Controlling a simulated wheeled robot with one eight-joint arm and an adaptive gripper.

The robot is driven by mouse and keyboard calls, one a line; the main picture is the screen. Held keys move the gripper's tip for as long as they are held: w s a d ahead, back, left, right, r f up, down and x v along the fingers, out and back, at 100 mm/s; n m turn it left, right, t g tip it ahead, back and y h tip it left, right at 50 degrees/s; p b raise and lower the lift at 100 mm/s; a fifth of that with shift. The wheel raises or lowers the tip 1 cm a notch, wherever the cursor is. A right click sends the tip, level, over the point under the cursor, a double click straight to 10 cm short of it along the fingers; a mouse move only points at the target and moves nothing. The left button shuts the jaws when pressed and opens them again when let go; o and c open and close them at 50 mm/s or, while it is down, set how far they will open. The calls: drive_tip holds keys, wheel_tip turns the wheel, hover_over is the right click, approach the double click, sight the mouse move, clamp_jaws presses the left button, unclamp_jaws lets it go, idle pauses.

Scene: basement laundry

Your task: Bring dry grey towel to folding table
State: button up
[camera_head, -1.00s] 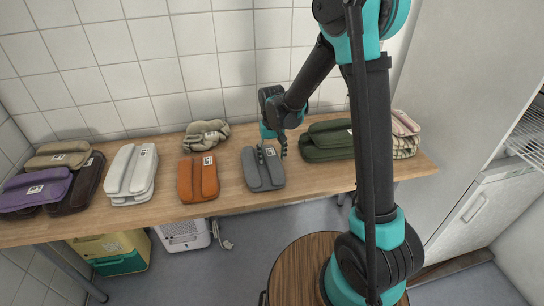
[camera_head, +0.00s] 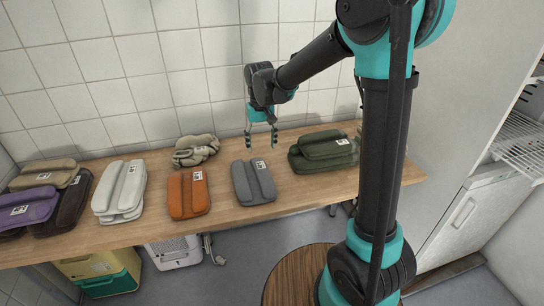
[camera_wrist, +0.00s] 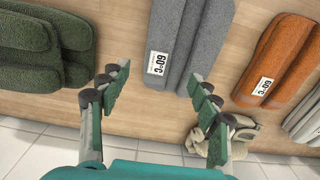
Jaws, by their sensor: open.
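The grey towel (camera_head: 253,183) lies folded on the long wooden table (camera_head: 225,221), between an orange and a green towel. It also shows in the wrist view (camera_wrist: 192,40) with a white label reading 60°C. My gripper (camera_head: 262,141) is open and empty, with its fingers spread apart and pointing down. It hangs above the table behind the grey towel, apart from it. In the wrist view my gripper (camera_wrist: 160,80) has one finger close to the grey towel's labelled end and the other over bare wood.
Orange (camera_head: 188,194), white (camera_head: 120,190), brown and purple (camera_head: 35,206) towels lie to the left. A beige rumpled cloth (camera_head: 195,150) lies at the back. A green towel (camera_head: 322,152) lies to the right. A tiled wall (camera_head: 180,60) stands close behind. Bins (camera_head: 98,272) sit underneath.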

drive_tip(key=s+d+f+m+t, duration=0.1)
drive_tip(key=s+d+f+t, duration=0.1)
drive_tip(key=s+d, duration=0.7)
drive_tip(key=s+d+f+m+t, duration=0.2)
drive_tip(key=s+d+f, duration=0.3)
drive_tip(key=s+d, duration=0.5)
drive_tip(key=d, duration=0.4)
drive_tip(key=shift+s+d, duration=0.15)
drive_tip(key=shift+d, duration=0.2)
